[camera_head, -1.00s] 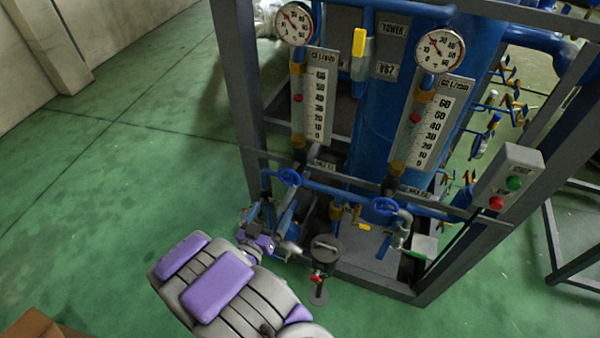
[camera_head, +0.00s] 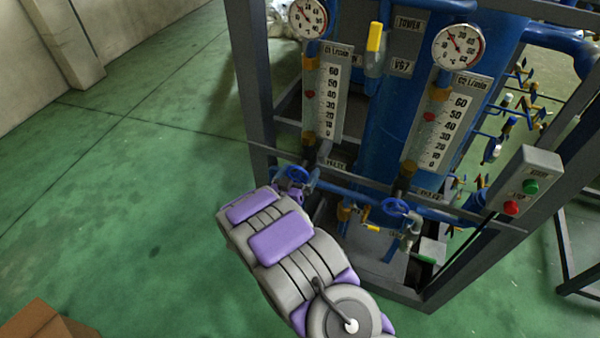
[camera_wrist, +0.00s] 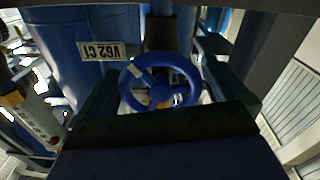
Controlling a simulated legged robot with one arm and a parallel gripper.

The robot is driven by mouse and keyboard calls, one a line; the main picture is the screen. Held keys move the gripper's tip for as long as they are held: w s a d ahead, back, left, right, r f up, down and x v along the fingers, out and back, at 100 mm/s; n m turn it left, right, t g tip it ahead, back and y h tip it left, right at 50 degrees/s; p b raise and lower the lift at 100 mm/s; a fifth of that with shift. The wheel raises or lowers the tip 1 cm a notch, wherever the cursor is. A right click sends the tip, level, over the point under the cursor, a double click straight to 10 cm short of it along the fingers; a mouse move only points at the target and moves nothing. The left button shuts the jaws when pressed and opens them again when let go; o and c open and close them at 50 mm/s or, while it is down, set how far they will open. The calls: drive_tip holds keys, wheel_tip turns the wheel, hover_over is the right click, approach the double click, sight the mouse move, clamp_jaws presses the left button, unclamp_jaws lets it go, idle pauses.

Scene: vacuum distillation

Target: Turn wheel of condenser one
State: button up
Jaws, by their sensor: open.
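A blue handwheel (camera_head: 297,175) sits on the pipe below the left flow gauge in the head view. In the wrist view the blue wheel (camera_wrist: 160,83) is close ahead, with a white plate reading V62 C1 (camera_wrist: 101,51) beside it. My gripper (camera_wrist: 162,88) is open; its dark fingers stand on the left and right of the wheel. I cannot tell whether they touch it. In the head view my arm hides most of my gripper (camera_head: 295,187), which is at the left wheel. A second blue wheel (camera_head: 396,208) is to the right, below the other gauge.
A grey steel frame (camera_head: 253,100) surrounds the blue tower, and its bar crosses near the wheels. A control box (camera_head: 526,180) with green and red buttons is on the right. A cardboard box (camera_head: 45,325) stands at lower left. The green floor at left is clear.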

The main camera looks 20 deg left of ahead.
drive_tip(key=shift+w+a, duration=0.15)
drive_tip(key=shift+w, duration=0.4)
drive_tip(key=shift+c, duration=1.2)
drive_tip(key=c, duration=0.6)
drive_tip(key=shift+o, duration=0.2)
drive_tip(key=shift+m, duration=0.6)
drive_tip(key=o, duration=0.8)
drive_tip(key=shift+s, duration=0.1)
